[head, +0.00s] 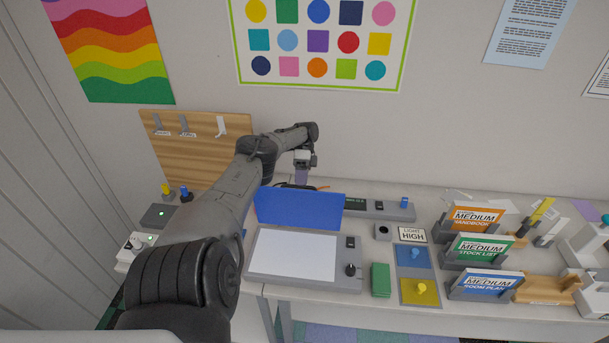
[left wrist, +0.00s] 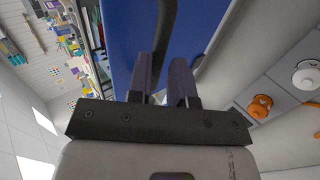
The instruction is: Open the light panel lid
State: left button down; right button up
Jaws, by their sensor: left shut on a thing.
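The light panel (head: 262,264) lies on the table with its white lit face bare. Its blue lid (head: 300,210) stands raised at the back edge, tilted up; it also fills the middle of the left wrist view (left wrist: 215,18). My left gripper (head: 302,177) is at the lid's top edge, pointing down. In the left wrist view its two fingers (left wrist: 163,78) are shut around a dark curved bar (left wrist: 166,30) at the lid, which looks like its handle. The lid's far side and the exact grip are partly hidden in the head view. My right gripper is not in view.
A black knob (head: 350,270) and a switch sit on the panel's right side. A green block (head: 381,280), blue and yellow knobbed plates, and card holders (head: 475,247) stand to the right. A wooden hook board (head: 190,150) is behind my left arm.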

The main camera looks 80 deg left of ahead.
pick_arm(q)
jog(key=shift+s+d+f, duration=0.1)
jog(key=shift+d+f, duration=0.1)
jog(key=shift+f, duration=0.75)
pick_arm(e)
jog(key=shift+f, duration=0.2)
pick_arm(q)
jog(key=c, duration=1.5)
grip_release()
jog(key=shift+o, duration=0.9)
jog(key=shift+s+d+f, duration=0.1)
jog(key=shift+d+f, duration=0.05)
jog(key=shift+d, duration=0.05)
jog(key=shift+o, duration=0.8)
jog(key=shift+d, duration=0.1)
jog(key=shift+o, duration=0.2)
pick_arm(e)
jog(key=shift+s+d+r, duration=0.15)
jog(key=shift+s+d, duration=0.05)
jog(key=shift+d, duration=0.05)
pick_arm(q)
jog(key=shift+r, duration=0.25)
